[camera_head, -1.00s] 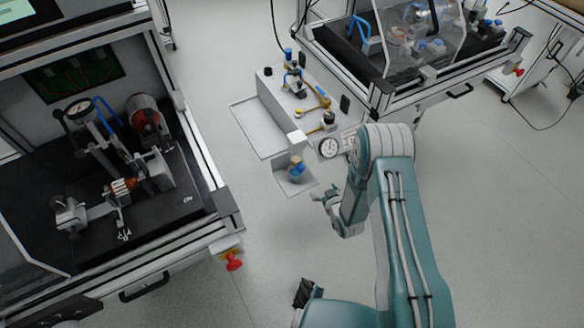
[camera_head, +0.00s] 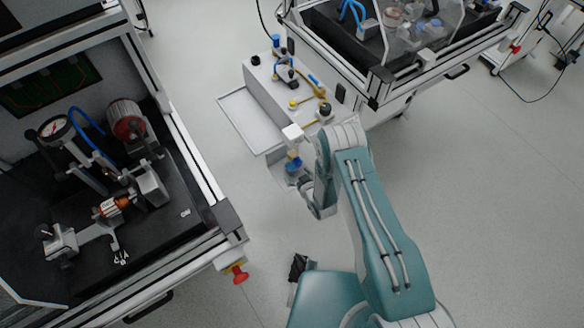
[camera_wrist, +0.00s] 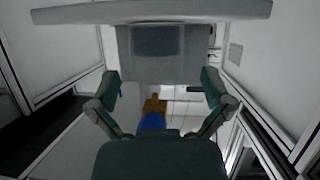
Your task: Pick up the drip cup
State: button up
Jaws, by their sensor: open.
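The drip cup appears to be the small blue item (camera_head: 293,164) on a small grey tray at the front end of the white bench unit. In the wrist view a blue shape with a brown part above it (camera_wrist: 152,122) lies between and beyond my fingers, low in the picture; it looks like the same item. My gripper (camera_wrist: 161,82) is open, its two green fingers spread left and right with nothing held. In the head view my gripper (camera_head: 304,184) is just right of the cup and partly hidden by my arm. I cannot tell whether it touches the cup.
A white block (camera_head: 292,132) stands just above the cup. The white bench unit (camera_head: 262,93) carries valves and yellow fittings, with a flat tray (camera_head: 247,122) on its left. A test bench (camera_head: 175,215) stands left, another behind right. Floor between is clear.

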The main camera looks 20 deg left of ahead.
aim_at(289, 165)
jog(key=x, duration=0.3)
jog(key=shift+w+a+f, duration=0.2)
jog(key=shift+f, duration=0.15)
jog(key=shift+w+a+f, duration=0.1)
jog(key=shift+w+f, duration=0.1)
jog(key=shift+w, duration=0.35)
jog(key=shift+a, duration=0.1)
jog(key=shift+a+f, duration=0.1)
jog(key=shift+a, duration=0.1)
jog(key=c, duration=0.8)
jog(key=shift+c, duration=0.6)
jog(key=shift+d, duration=0.2)
